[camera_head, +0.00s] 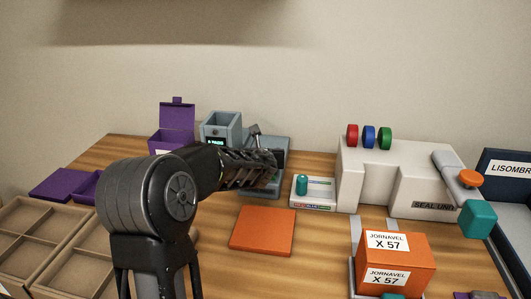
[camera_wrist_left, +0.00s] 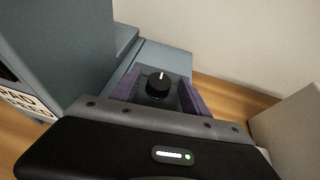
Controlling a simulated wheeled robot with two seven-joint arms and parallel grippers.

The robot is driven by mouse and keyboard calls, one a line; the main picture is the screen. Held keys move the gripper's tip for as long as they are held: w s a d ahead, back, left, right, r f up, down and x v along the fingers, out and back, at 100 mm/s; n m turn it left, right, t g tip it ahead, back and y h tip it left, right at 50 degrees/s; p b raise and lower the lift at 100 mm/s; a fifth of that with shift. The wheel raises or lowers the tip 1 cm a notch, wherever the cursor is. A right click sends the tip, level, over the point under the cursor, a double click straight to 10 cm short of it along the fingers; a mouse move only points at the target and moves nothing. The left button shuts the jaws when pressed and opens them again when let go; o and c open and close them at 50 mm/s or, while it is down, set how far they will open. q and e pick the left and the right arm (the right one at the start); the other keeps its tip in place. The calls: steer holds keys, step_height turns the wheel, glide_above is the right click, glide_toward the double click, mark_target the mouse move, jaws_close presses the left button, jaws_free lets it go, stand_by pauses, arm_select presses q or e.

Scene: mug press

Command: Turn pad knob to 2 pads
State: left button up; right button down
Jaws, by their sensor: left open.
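The pad knob (camera_wrist_left: 158,86) is a round black knob with a white mark, on a grey-blue machine. In the left wrist view its mark points up the picture, away from my gripper's body. My left gripper (camera_wrist_left: 158,95) is open, with one purple-grey finger on each side of the knob; a gap shows on both sides. In the head view the left gripper (camera_head: 268,170) reaches over the front of the machine (camera_head: 220,125) and hides the knob. The machine's small green display (camera_head: 215,142) is lit; its number is too small to read. My right gripper is not in view.
A white seal unit (camera_head: 400,175) with coloured discs stands at right, behind an orange box (camera_head: 395,262). An orange pad (camera_head: 262,231) lies in front of the machine. A teal stamp-like piece on a white tray (camera_head: 312,203) is nearby. A purple box (camera_head: 177,120) stands behind my arm.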

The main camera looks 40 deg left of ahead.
arm_select(q)
steer(key=shift+s+d, duration=0.1)
steer(key=p+v, duration=0.1)
steer(key=v, duration=0.6)
steer(key=shift+s+d+r, duration=0.1)
steer(key=shift+s+d, duration=0.05)
steer(key=shift+s, duration=0.1)
stand_by(0.4)
